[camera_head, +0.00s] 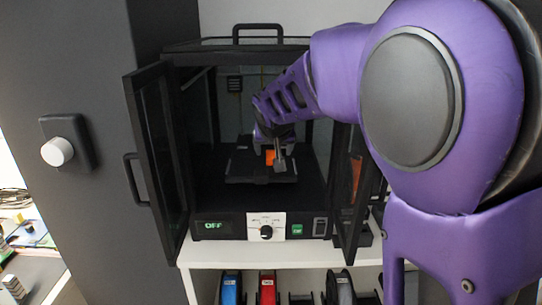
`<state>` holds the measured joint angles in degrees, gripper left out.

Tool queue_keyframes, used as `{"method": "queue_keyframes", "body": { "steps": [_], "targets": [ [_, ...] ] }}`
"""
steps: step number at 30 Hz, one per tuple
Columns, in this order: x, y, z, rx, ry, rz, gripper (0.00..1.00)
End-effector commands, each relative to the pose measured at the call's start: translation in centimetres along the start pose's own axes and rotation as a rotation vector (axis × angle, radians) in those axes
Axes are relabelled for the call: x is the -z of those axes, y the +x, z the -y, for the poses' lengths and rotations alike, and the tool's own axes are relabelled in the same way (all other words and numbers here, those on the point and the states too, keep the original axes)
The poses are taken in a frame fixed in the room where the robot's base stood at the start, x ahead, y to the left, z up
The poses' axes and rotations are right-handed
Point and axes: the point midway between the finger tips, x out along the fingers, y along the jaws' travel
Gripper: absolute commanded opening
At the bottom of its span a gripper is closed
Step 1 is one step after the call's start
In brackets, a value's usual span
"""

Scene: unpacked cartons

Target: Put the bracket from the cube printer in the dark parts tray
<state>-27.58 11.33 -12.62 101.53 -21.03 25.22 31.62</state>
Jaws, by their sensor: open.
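The cube printer (214,190) is a black box with its two front doors swung open and its display reading OFF. Inside, an orange bracket (270,156) sits on the dark print bed (247,170), partly hidden by my gripper. My purple arm reaches in from the right. My gripper (279,163) is open at the bracket, with a finger overlapping it in this view; I cannot tell if they touch. I do not see the dark parts tray.
The left door (158,165) and right door (351,195) flank the opening. A white shelf (225,251) carries the printer, with blue, red and dark spools (267,288) below. A dark wall panel with a white knob (57,151) is at left. A cluttered desk (35,275) shows at lower left.

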Motion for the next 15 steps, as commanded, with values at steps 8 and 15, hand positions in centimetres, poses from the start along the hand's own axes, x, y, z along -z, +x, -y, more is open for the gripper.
{"method": "queue_keyframes", "body": {
  "steps": [8,15],
  "targets": [
    [0.3,3.3,0.1,0.000,0.001,0.000,0.80],
    [0.3,3.4,0.1,0.000,0.001,-0.001,0.80]
  ]
}}
